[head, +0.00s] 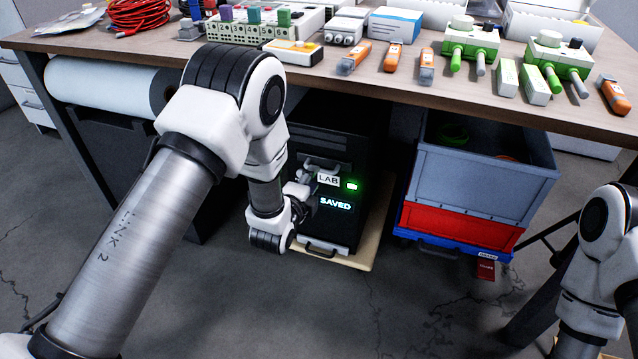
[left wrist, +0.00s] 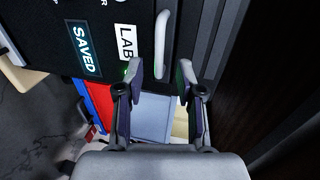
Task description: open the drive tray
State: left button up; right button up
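A black computer tower (head: 335,140) stands under the workbench. Its front has a white LAB label (head: 328,180), a lit SAVED display (head: 335,203) and a small green light. A pale grey bar handle (left wrist: 162,45) runs beside the LAB label in the left wrist view; I take it for the drive tray's handle. The tray front looks flush. My left gripper (left wrist: 160,80) is open, its fingertips apart on either side of the handle's near end. I cannot tell whether they touch it. In the head view, my left gripper (head: 304,184) partly hides the tower front.
A second handle (head: 322,249) sits low on the tower, above a pale board (head: 365,250). A grey bin (head: 485,180) with a red one below stands to the right. Open floor lies in front.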

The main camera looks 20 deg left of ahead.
pick_arm(q)
jog(key=b+x, duration=0.2)
jog(key=x, duration=0.4)
jog(key=shift+f, duration=0.1)
grip_shut()
pick_arm(e)
notch_tip(320, 180, down, 3)
jog(key=shift+r, duration=0.2)
pick_arm(q)
jog(key=shift+s, duration=0.1)
pick_arm(e)
jog(key=shift+s, duration=0.1)
